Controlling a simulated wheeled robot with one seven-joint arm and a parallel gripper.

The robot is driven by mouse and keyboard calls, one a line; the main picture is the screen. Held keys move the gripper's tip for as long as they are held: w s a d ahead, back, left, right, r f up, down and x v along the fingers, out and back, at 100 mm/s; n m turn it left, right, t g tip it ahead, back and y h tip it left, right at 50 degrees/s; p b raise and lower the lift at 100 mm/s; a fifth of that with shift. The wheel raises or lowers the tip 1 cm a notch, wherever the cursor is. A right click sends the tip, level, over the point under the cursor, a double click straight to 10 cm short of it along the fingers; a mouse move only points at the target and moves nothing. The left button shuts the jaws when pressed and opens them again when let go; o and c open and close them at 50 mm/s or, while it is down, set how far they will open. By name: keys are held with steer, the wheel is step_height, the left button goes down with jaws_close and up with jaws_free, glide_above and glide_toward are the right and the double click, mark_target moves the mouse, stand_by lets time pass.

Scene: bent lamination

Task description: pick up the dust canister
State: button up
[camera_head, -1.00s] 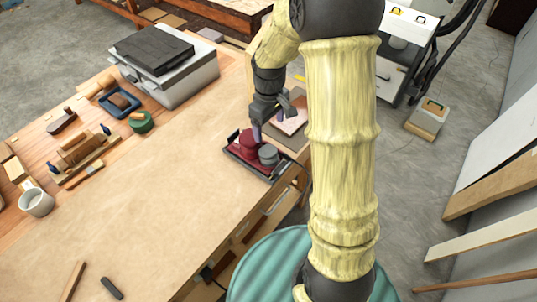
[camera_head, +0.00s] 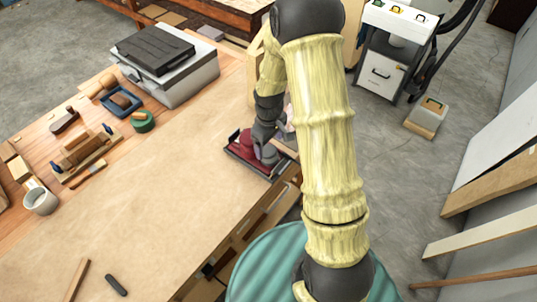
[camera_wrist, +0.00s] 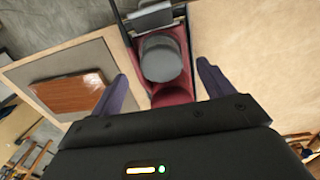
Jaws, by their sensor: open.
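The dust canister looks to be the short grey cylinder (camera_wrist: 162,58) at the centre of the wrist view. It sits on a dark red part in a dark-rimmed tray (camera_wrist: 127,30). A round red piece (camera_wrist: 172,95) is beside it, nearer my palm. My gripper (camera_wrist: 161,80) is open, with one purple-grey finger on either side of the cylinder's line and nothing held. In the head view my gripper (camera_head: 266,150) is low over the tray (camera_head: 248,167) and hides most of the cylinder. Whether the fingers touch anything cannot be told.
A board with a brown wooden block (camera_wrist: 68,90) lies beside the tray. The bench top (camera_head: 160,190) left of the tray is clear.

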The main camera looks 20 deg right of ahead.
mark_target(269, 151)
steer(key=shift+f+p, duration=0.95)
steer(key=shift+f, duration=1.5)
steer(key=c, duration=0.9)
steer(key=shift+r, duration=0.1)
steer(key=shift+c, duration=0.2)
step_height(269, 151, up, 10)
steer(key=b, duration=0.2)
steer(key=shift+b, duration=0.3)
